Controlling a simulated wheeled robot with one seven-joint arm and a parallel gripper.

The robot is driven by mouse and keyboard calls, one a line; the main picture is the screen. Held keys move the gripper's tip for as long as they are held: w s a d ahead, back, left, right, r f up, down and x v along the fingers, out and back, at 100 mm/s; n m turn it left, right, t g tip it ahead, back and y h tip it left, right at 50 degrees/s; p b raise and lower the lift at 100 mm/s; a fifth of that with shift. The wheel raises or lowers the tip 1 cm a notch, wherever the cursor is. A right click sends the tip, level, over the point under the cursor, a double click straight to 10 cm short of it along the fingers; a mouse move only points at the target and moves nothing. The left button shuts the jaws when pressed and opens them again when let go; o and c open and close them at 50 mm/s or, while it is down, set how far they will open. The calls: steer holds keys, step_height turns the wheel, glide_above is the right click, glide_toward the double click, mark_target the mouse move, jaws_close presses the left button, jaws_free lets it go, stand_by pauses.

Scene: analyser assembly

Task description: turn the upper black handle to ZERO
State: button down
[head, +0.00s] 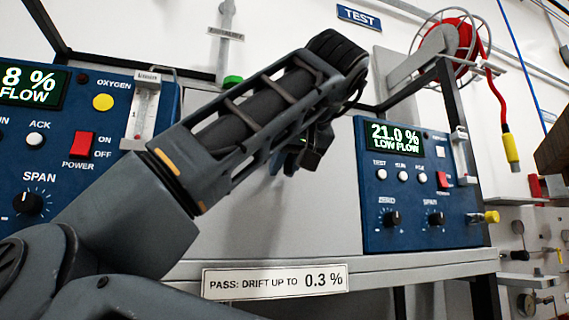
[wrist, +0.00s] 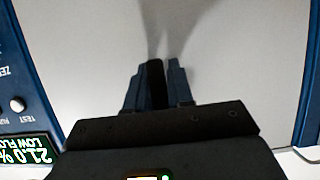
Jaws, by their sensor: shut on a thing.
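My gripper (head: 293,163) is in front of the grey panel between the two blue analysers, with my arm reaching across from the lower left. In the wrist view my gripper (wrist: 158,75) has its two blue fingers closed on a narrow black handle (wrist: 156,82), which stands between them. The handle points roughly along the fingers in that view. In the head view my arm and gripper hide the handle, and no ZERO mark beside it can be seen. A second, lower black handle is not visible in either view.
The right analyser (head: 372,233) reads 21.0 % LOW FLOW and has its own ZERO knob (head: 392,218) and SPAN knob (head: 436,218). The left analyser (head: 60,135) is partly behind my arm. A shelf edge with a drift label (head: 275,282) runs below. A red hose reel (head: 458,42) is upper right.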

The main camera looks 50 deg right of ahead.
steer(key=shift+w+a+m+t+y+b, duration=0.25)
steer(key=shift+a+m+t+y+b, duration=0.2)
steer(key=shift+m, duration=0.55)
steer(key=c, duration=1.1)
jaws_free()
steer(key=shift+b+v, duration=0.9)
steer(key=shift+v, duration=3)
steer(key=shift+s+r, duration=0.1)
steer(key=shift+r, duration=0.05)
